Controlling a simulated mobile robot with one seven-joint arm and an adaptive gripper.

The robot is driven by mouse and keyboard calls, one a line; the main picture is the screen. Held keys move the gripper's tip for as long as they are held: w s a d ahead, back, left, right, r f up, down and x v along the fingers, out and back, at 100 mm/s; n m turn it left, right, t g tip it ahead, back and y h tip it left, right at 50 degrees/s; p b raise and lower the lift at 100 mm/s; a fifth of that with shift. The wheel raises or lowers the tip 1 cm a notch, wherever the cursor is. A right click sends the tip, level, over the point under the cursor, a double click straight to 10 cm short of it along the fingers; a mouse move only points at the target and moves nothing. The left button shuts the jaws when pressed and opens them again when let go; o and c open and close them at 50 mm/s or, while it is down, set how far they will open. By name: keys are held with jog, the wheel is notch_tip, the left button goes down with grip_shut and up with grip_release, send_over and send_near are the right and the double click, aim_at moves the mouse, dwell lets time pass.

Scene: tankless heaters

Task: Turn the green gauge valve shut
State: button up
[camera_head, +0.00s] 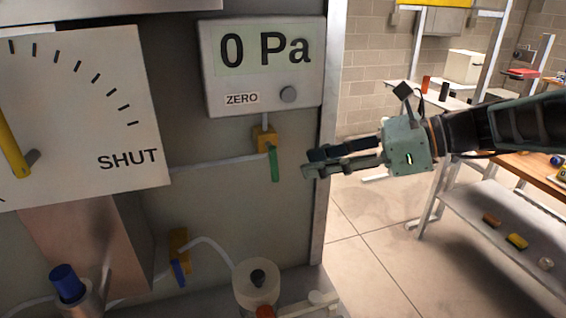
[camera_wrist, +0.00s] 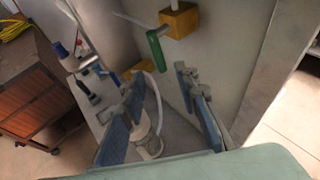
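The green gauge valve handle (camera_head: 274,164) hangs downward from a yellow valve body (camera_head: 264,139) below the pressure gauge (camera_head: 265,65), which reads 0 Pa. My gripper (camera_head: 312,163) is just right of the green handle in the head view, with a visible gap between them. In the wrist view the green handle (camera_wrist: 155,50) shows beyond the fingertips, at the upper middle, below its yellow body (camera_wrist: 179,20). My gripper (camera_wrist: 158,82) has its two blue-padded fingers apart, with nothing held between them.
A blue-handled valve (camera_head: 178,270) and a white cylinder (camera_head: 256,284) are low on the panel. A dial board marked SHUT (camera_head: 120,120) stands out at left. The panel's metal edge post (camera_head: 332,130) is close behind my fingers. Shelves (camera_head: 490,225) stand at right.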

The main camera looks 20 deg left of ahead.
aim_at(274, 172)
jog(key=x, duration=0.9)
jog(key=shift+a+f, duration=0.15)
grip_shut()
